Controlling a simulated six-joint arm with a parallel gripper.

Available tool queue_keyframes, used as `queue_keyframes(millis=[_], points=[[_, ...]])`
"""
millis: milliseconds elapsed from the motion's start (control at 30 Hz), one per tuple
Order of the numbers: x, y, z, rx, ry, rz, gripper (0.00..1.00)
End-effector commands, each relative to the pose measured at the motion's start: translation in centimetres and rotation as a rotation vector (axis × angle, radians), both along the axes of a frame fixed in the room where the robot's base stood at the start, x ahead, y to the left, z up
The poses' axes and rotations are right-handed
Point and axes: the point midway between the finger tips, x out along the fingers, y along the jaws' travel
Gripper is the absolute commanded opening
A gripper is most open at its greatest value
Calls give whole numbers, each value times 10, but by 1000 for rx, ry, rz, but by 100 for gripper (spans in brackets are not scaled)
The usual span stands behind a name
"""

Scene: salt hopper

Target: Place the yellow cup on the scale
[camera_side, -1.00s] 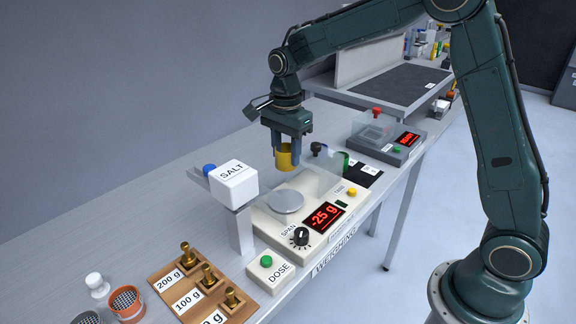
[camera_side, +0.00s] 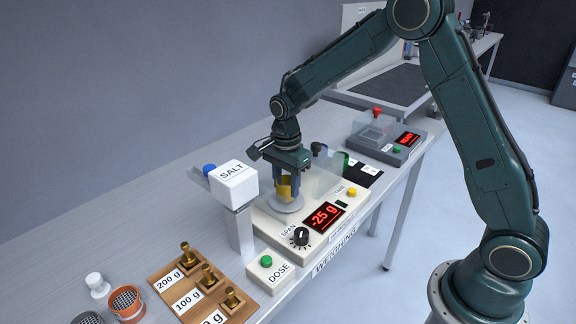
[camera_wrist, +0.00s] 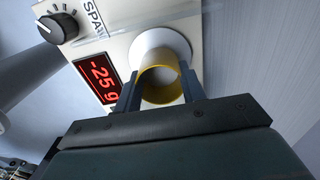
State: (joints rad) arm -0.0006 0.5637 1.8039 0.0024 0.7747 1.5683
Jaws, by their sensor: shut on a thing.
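The yellow cup (camera_side: 285,191) is upright between the fingers of my gripper (camera_side: 287,190), which is shut on it. The cup is over the scale's round pan (camera_side: 287,205), very low; I cannot tell whether it touches. The scale (camera_side: 265,217) is a cream box whose red display (camera_side: 323,216) reads -25 g. In the wrist view the cup (camera_wrist: 161,86) shows its rim and open top between the two fingers, with the pale pan (camera_wrist: 160,42) behind it.
The white SALT hopper (camera_side: 234,186) stands left of the pan on a post. A clear shield (camera_side: 318,178) is behind the pan. A wooden block with brass weights (camera_side: 205,290) lies at front left. A grey device with a red knob (camera_side: 385,138) stands farther back.

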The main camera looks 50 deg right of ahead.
Motion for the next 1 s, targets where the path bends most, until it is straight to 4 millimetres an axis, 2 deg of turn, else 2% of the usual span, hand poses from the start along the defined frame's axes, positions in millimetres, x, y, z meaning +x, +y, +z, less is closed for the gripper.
queue_keyframes(millis=[100,533,567,667,1000], points=[[-1,0,-7,0,1,0,18],[0,0,-11,0,0,0,18],[0,0,-11,0,0,0,44],[0,0,-10,0,0,0,62],[0,0,-9,0,-1,0,62]])
